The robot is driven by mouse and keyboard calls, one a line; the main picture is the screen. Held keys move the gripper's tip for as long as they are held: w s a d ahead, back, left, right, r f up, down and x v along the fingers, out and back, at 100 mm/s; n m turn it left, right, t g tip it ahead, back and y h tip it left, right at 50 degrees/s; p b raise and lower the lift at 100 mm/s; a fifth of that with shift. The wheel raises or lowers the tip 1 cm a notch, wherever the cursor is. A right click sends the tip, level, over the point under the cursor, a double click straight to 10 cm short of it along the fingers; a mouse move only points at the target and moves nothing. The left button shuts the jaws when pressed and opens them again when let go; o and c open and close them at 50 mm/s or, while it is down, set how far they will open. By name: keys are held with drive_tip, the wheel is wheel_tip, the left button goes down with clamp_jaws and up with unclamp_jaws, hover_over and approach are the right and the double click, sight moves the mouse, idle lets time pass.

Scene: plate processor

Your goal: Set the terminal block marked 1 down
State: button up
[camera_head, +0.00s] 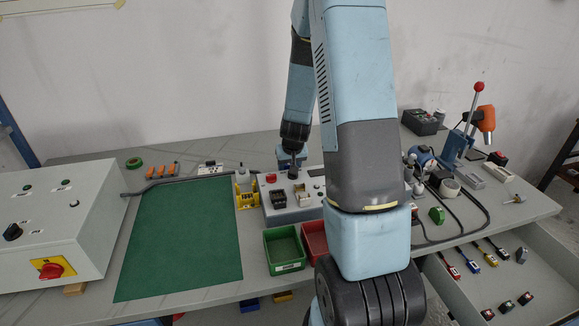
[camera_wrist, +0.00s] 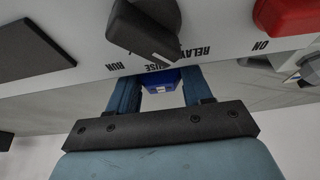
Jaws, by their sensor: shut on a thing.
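In the wrist view a small blue block (camera_wrist: 160,78), taken to be the terminal block, sits between the two blue fingers of my gripper (camera_wrist: 156,90). The gripper is shut on it. A pale label shows on the block, but its marking cannot be read. In the head view my gripper (camera_head: 291,157) reaches down at the back edge of the grey control box (camera_head: 290,213), and the block cannot be made out there. In the wrist view the control box's panel (camera_wrist: 90,50) is close above the fingertips, with a black knob and printed words.
A red button (camera_wrist: 285,15) and the black knob (camera_wrist: 147,30) stick out near my fingers. Left of the box are a yellow holder (camera_head: 247,200) and a green mat (camera_head: 185,240). Green (camera_head: 285,267) and red (camera_head: 314,240) bins stand in front. The green mat is clear.

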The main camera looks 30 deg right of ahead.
drive_tip(key=o, duration=1.1)
